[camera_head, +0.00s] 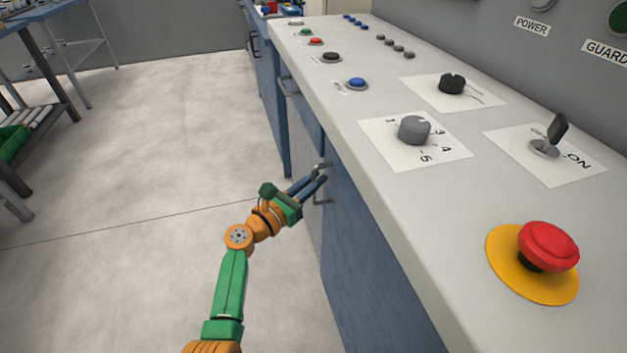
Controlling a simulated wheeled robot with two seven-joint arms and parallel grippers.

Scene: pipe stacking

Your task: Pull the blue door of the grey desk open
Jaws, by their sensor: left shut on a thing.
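The grey desk (420,200) runs along the right side, its light top covered with controls. The blue door (365,265) is on its front, below the top, and looks flush with it; I see no clear gap. A metal bar handle (322,202) stands at the door's far edge. My left gripper (321,178) is shut on this handle, its dark fingers reaching in from the left. The fingers partly hide the handle's middle. My green and orange left arm comes up from the bottom. My right gripper is out of view.
A red emergency button (548,245), a grey dial (414,129) and a black knob (452,84) sit on the desktop. Another handle (289,87) is farther along the front. The floor (150,160) left of the desk is clear. A shelf with a green bin (12,142) stands far left.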

